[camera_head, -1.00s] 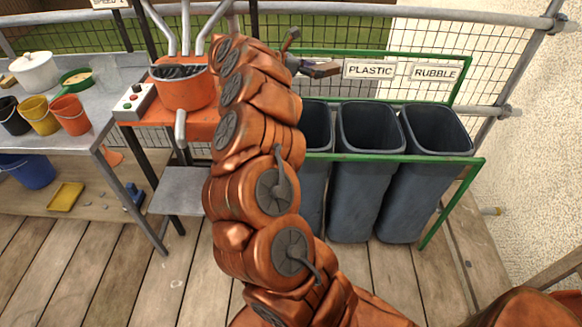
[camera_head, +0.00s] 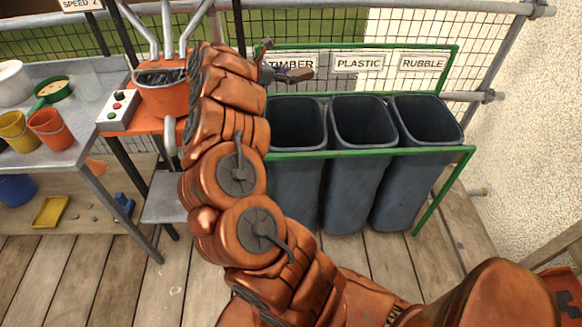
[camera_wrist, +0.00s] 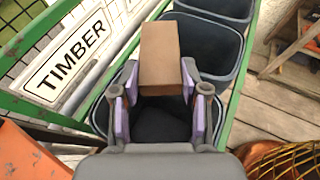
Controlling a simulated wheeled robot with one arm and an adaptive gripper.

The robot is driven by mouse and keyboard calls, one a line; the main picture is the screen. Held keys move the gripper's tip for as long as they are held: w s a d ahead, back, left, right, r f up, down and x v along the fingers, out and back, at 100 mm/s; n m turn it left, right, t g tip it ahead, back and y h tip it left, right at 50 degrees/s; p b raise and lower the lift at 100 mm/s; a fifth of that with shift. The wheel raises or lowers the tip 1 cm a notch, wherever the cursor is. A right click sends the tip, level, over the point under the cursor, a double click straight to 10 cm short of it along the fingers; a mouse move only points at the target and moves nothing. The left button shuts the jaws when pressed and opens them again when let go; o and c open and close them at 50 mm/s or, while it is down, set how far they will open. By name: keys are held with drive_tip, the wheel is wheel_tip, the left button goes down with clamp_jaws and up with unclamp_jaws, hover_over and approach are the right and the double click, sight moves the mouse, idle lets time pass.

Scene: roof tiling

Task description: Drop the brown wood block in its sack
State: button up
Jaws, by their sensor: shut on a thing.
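The brown wood block (camera_wrist: 160,58) is held between the two fingers of my gripper (camera_wrist: 161,88) in the wrist view and sticks out beyond them. In the head view my gripper (camera_head: 279,74) and the block (camera_head: 299,74) are in front of the TIMBER sign (camera_head: 291,62), partly covering it. The dark timber sack (camera_head: 298,185) hangs open under that sign, at the left of a row of three. In the wrist view the open mouth of the timber sack (camera_wrist: 158,124) lies below the block and fingers. The block is above the sack, not touching it.
The plastic sack (camera_head: 362,180) and rubble sack (camera_head: 420,170) hang to the right in the green frame (camera_head: 400,152). An orange bucket (camera_head: 162,92) and a control box (camera_head: 118,110) stand left of my arm. A wire fence is behind.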

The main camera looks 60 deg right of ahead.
drive_tip(key=shift+f, duration=0.4)
drive_tip(key=o, duration=1.2)
drive_tip(key=shift+a, duration=0.1)
drive_tip(key=v, duration=1.2)
